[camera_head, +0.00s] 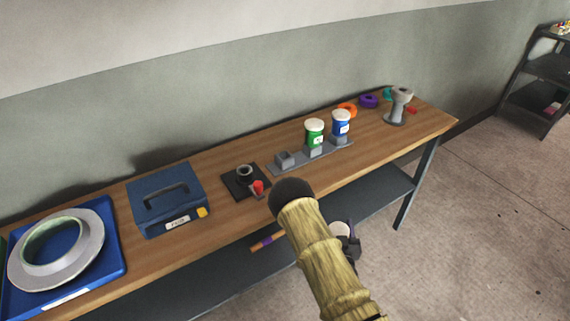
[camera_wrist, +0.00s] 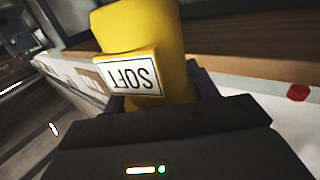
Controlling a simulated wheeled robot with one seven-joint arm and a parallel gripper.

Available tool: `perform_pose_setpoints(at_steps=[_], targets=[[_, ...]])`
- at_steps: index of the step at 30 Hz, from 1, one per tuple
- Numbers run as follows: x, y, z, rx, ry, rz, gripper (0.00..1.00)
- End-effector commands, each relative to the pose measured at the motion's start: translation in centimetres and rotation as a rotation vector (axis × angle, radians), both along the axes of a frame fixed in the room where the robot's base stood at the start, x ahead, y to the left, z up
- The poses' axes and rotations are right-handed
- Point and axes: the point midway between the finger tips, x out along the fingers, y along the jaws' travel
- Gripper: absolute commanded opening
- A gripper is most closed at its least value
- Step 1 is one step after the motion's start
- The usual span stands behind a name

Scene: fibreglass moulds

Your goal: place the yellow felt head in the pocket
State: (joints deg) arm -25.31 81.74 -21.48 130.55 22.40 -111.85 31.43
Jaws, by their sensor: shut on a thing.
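The yellow felt head (camera_wrist: 150,30) with a white "SOFT" label (camera_wrist: 130,75) fills the upper middle of the wrist view. My gripper (camera_wrist: 160,103) is shut on its lower part; the label reads upside down. In the head view my arm hides the yellow head. A grey strip (camera_head: 330,153) on the bench carries a row of holders. The left one is an empty grey pocket (camera_head: 285,158). A green white-topped head (camera_head: 314,133) and a blue white-topped head (camera_head: 341,124) stand upright in the others.
Left of the strip are a black plate with a red knob (camera_head: 258,187), a blue case (camera_head: 168,199) and a blue tray (camera_head: 112,277) holding a ring-shaped mould. A grey flared part (camera_head: 397,106) and coloured rings stand at the right end. The bench front between is clear.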

Motion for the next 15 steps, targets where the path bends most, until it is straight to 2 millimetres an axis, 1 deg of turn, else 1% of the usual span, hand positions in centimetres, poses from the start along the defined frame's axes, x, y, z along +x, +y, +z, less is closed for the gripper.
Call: perform_pose_setpoints(at_steps=[1,10,14,15], targets=[[0.2,0.4,0.6,0.001,-0.002,0.0,0.27],[1.2,2.3,4.0,0.002,-0.003,-0.015,0.27],[1.9,3.7,6.3,0.003,-0.005,-0.023,0.27],[2.2,4.2,7.3,0.004,-0.006,-0.026,0.27]])
